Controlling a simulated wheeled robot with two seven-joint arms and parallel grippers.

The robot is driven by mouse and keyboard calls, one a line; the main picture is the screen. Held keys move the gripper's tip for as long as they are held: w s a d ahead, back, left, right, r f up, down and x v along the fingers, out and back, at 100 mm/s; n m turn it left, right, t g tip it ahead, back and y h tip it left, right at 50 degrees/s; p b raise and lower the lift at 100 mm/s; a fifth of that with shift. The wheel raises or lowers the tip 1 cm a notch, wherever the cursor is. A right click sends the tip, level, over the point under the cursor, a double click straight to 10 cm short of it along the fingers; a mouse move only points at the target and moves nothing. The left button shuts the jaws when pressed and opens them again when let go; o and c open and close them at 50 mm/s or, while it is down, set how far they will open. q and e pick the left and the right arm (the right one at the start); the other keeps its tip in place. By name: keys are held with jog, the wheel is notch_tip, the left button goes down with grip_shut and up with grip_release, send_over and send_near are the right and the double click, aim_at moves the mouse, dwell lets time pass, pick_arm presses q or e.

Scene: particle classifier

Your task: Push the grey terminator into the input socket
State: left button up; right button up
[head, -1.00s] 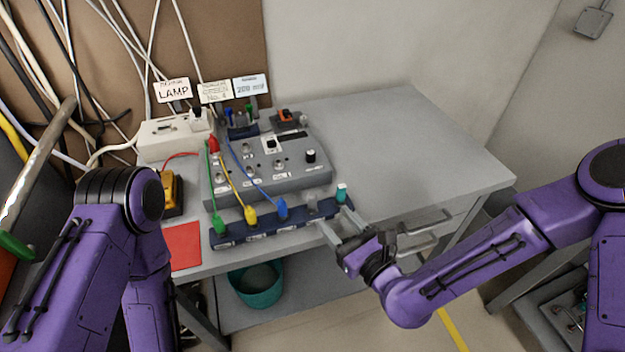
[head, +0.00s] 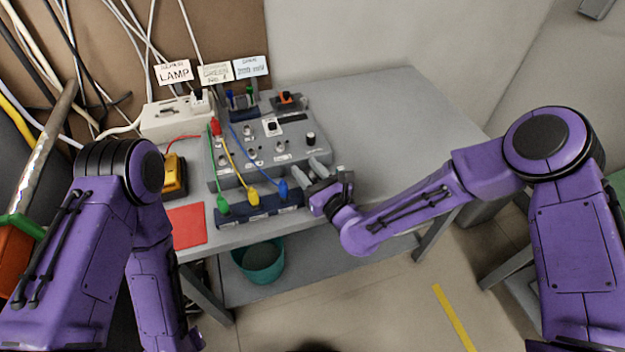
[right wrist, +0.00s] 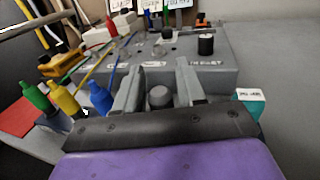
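The grey terminator (right wrist: 160,97) is a dark grey rounded piece between the two fingers of my right gripper (right wrist: 158,82) in the right wrist view. The fingers stand apart on either side of it, with narrow gaps visible, so no grip shows. In the head view my right gripper (head: 315,172) is over the right end of the blue rail (head: 260,213) and hides the terminator. The grey instrument box (head: 235,178) with several round sockets stands just behind; I cannot tell which is the input socket.
Green (head: 222,204), yellow (head: 252,196) and blue (head: 283,189) cable plugs stand left of my right gripper. A teal labelled piece (right wrist: 250,102) is close to its right finger. A red card (head: 186,226) lies at the front left. The right side of the table (head: 390,120) is clear.

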grip_shut()
jog(key=shift+r, duration=0.3)
notch_tip(320, 180, up, 3)
jog(key=shift+f, duration=0.1)
jog(key=s+d+r+p, duration=0.2)
jog(key=s+r+p, duration=0.2)
jog(key=s, duration=0.2)
jog(key=s+d+r+p, duration=0.2)
jog(key=s+r+p, duration=0.2)
jog(key=s, duration=0.3)
jog(key=shift+d+r, duration=0.35)
jog(key=shift+r, duration=0.45)
